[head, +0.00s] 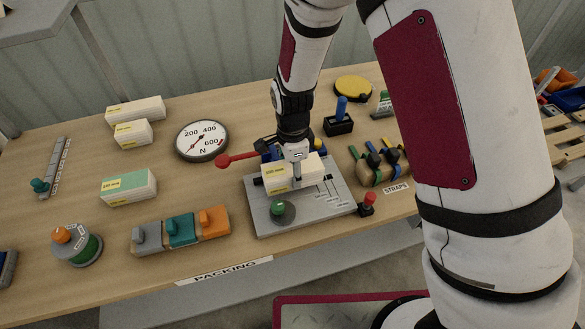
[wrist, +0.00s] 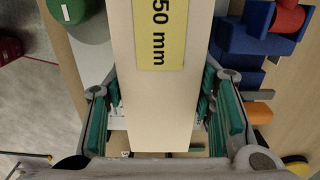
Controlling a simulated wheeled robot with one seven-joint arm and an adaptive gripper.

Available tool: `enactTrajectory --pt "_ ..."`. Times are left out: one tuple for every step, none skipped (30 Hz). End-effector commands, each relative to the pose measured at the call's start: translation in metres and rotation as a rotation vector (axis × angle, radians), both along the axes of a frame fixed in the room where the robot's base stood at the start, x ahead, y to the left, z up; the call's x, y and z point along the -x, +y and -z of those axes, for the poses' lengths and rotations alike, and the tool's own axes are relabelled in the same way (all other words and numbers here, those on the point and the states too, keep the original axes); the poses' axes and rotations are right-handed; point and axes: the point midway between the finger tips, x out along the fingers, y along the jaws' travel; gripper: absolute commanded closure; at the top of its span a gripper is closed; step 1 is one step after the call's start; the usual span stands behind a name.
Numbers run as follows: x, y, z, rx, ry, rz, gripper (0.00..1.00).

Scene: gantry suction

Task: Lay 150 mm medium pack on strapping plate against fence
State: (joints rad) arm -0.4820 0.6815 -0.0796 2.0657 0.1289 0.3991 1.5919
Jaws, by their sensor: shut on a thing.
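The medium pack (head: 285,177) is a cream block with a yellow label; in the wrist view the pack (wrist: 160,100) shows a label reading "50 mm", its first part cut off. My gripper (head: 298,158) is shut on the pack, with teal finger pads on both sides in the wrist view (wrist: 160,122). The grey strapping plate (head: 335,207) lies under the pack. The pack is over the plate's back half; whether it touches the plate cannot be told. The fence is largely hidden by the pack and my gripper; a dark strip shows beside the pack's left end.
A green knob (head: 280,210) stands on the plate's front left. A red lever (head: 237,159) sticks out left of the plate, and a small red-topped control (head: 367,203) stands right. Strap holder (head: 378,171), round gauge (head: 202,141), coloured blocks (head: 180,229) and other packs (head: 128,187) surround it.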

Motion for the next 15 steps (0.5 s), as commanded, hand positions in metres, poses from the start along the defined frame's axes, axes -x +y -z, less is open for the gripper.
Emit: enactTrajectory --pt "0.000 0.000 0.001 0.000 0.000 0.000 0.92" --pt "0.000 0.000 0.002 0.000 0.000 0.000 0.92" --pt "0.000 0.000 0.003 0.000 0.000 0.000 0.92" --pt "0.000 0.000 0.004 0.000 0.000 0.000 0.92" --pt "0.000 0.000 0.004 0.000 0.000 0.000 0.92" --pt "0.000 0.000 0.005 0.000 0.001 0.001 0.92" --pt "0.000 0.000 0.006 0.000 0.001 0.001 0.92" --pt "0.000 0.000 0.007 0.000 0.000 0.001 0.92" --pt "0.000 0.000 0.007 0.000 0.000 0.001 0.92" --pt "0.000 0.000 0.008 0.000 0.000 0.001 0.92" --pt "0.000 0.000 0.009 0.000 0.000 0.001 0.92" --pt "0.000 0.000 0.010 0.000 0.000 0.001 0.92" --pt "0.000 0.000 0.010 0.000 -0.001 0.001 0.92" --pt "0.000 0.000 0.011 0.000 -0.001 0.001 0.92" --pt "0.000 0.000 0.012 0.000 -0.001 0.001 0.92"
